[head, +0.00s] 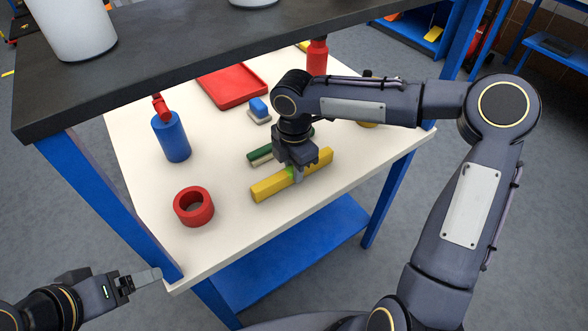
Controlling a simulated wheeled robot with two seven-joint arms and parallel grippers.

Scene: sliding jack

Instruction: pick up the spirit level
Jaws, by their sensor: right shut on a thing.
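The spirit level is a long yellow bar (270,187) on the white table, lying at a slant with its right end farther back. A green patch shows near its middle. My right gripper (297,174) points down over the middle of the bar and is shut on it; the fingertips partly hide that section. I cannot tell whether the bar is clear of the table top. My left gripper (146,279) is at the lower left, off the table's front left corner and away from the level. Its finger gap cannot be made out.
A green-and-wood item (262,154) lies just behind the level. A red ring (193,206) and a blue bottle (171,136) stand to the left. A dark shelf (180,50) overhangs the back.

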